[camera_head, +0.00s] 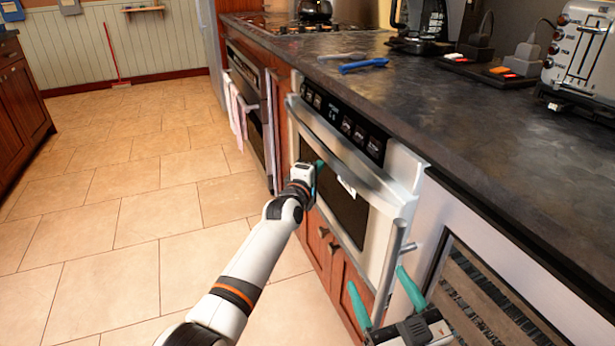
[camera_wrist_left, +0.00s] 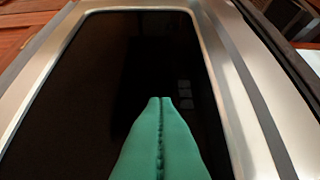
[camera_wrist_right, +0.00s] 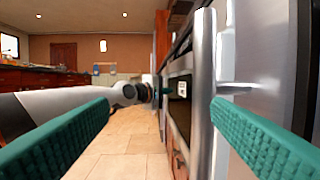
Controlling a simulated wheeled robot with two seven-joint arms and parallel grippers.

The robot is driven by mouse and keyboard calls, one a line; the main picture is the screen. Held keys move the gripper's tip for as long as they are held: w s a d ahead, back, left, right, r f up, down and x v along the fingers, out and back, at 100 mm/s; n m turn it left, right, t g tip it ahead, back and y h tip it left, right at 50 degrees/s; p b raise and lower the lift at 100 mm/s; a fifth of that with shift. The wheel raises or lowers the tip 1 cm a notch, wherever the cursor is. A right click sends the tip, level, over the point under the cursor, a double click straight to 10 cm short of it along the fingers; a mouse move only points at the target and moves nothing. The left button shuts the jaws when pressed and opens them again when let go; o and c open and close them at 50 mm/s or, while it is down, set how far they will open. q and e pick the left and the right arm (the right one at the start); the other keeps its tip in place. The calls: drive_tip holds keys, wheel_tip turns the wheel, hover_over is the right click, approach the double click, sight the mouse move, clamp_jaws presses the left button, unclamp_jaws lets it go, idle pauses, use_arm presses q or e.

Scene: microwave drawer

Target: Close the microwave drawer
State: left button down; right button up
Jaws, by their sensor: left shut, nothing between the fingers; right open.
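The microwave drawer (camera_head: 375,185) has a silver front with a dark window and a handle bar, below a black control panel (camera_head: 345,122). Its front stands out from the cabinet line; I cannot tell how large any gap behind it is. My left gripper (camera_head: 320,165) is shut and empty, its teal fingertips at the dark window. In the left wrist view the closed fingers (camera_wrist_left: 161,100) point at the window (camera_wrist_left: 95,90); contact is unclear. My right gripper (camera_head: 377,277) is open, lower right, its fingers on either side of a vertical metal handle (camera_head: 391,262), also in the right wrist view (camera_wrist_right: 203,90).
A glass-fronted appliance (camera_head: 490,300) is at the lower right. The dark countertop (camera_head: 450,125) holds a toaster (camera_head: 580,50) and a blue utensil (camera_head: 363,65). An oven with towels (camera_head: 238,115) is further back. The tiled floor (camera_head: 130,200) at left is clear.

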use_arm(q)
drive_tip(key=shift+w+d+b, duration=0.1)
drive_tip(key=shift+d+b, duration=0.3)
drive_tip(key=shift+d, duration=0.5)
drive_tip(key=shift+r, duration=0.1)
use_arm(e)
drive_tip(key=r+t, duration=0.1)
drive_tip(key=s+r+t, duration=0.1)
drive_tip(key=r+t+y, duration=0.1)
drive_tip(key=r, duration=0.1)
drive_tip(key=shift+s+a, duration=0.15)
drive_tip(key=shift+a, duration=0.2)
use_arm(q)
drive_tip(key=shift+d, duration=0.1)
